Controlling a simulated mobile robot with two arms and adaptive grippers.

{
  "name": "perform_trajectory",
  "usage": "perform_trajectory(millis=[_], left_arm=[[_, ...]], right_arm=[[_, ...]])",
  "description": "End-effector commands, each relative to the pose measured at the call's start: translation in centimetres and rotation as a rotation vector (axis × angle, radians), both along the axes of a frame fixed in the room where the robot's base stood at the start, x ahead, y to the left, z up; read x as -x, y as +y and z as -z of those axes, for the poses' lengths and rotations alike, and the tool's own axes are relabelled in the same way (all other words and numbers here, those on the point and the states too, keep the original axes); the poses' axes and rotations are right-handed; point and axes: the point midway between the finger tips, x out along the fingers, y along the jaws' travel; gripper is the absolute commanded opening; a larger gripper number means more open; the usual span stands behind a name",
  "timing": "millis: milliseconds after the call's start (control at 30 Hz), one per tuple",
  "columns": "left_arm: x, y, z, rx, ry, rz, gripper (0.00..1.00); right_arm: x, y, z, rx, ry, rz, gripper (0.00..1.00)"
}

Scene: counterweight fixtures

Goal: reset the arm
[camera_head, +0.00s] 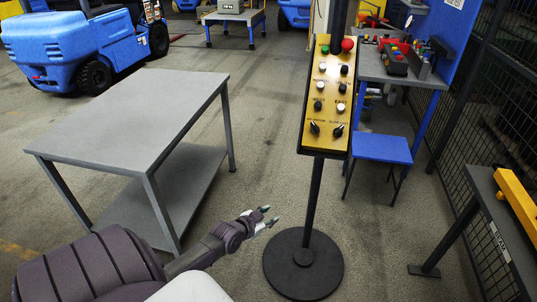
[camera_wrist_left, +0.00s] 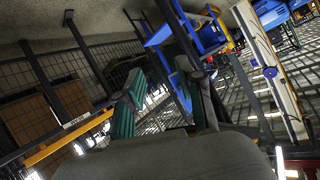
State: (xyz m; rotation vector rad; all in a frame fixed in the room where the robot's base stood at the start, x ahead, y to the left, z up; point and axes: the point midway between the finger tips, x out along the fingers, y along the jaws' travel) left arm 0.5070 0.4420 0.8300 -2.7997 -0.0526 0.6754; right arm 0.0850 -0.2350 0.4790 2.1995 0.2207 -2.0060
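My left arm comes in from the lower left in the head view, with a ribbed dark sleeve and a slim forearm pointing right. Its left gripper (camera_head: 269,215) is held in the air between the grey table and the control stand. Its two teal-tipped fingers are apart with nothing between them. In the left wrist view the fingers of the left gripper (camera_wrist_left: 168,88) also stand apart, and I see no object held. The yellow control panel (camera_head: 327,92) stands upright to the right of the gripper, not touched. My right arm and gripper do not show.
A grey two-level table (camera_head: 140,115) stands at left. The panel's round black base (camera_head: 303,264) is on the floor right of the gripper. A blue stool (camera_head: 381,148), a workbench (camera_head: 412,77) and a mesh fence (camera_head: 490,80) are at right. A blue forklift (camera_head: 50,52) is behind.

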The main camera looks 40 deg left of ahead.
Motion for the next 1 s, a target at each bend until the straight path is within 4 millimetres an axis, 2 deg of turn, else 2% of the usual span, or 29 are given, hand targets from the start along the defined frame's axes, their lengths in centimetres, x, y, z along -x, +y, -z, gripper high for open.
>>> perform_trajectory(millis=[467,567,667,767,800,900,967,1000], left_arm=[[0.0,0.0,0.1,0.000,0.001,0.000,0.38],[0.6,-0.2,1.4,0.006,0.026,-0.006,0.38],[2.5,-0.9,5.3,0.022,0.097,-0.019,0.38],[5.9,-2.4,11.0,0.043,0.211,-0.037,0.38],[7.7,-3.2,13.5,0.052,0.262,-0.043,0.38],[12.4,-5.5,19.2,0.073,0.392,-0.053,0.38],[15.5,-7.1,22.3,0.082,0.468,-0.053,0.38],[17.7,-8.2,24.2,0.086,0.521,-0.053,0.38]], right_arm=[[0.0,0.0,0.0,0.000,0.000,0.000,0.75],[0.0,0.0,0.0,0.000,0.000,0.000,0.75],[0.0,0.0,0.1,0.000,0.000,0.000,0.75],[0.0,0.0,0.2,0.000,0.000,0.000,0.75],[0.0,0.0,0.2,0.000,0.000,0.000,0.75],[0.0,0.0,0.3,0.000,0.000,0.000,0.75],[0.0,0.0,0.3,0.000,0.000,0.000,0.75],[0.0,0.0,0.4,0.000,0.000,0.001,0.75]])
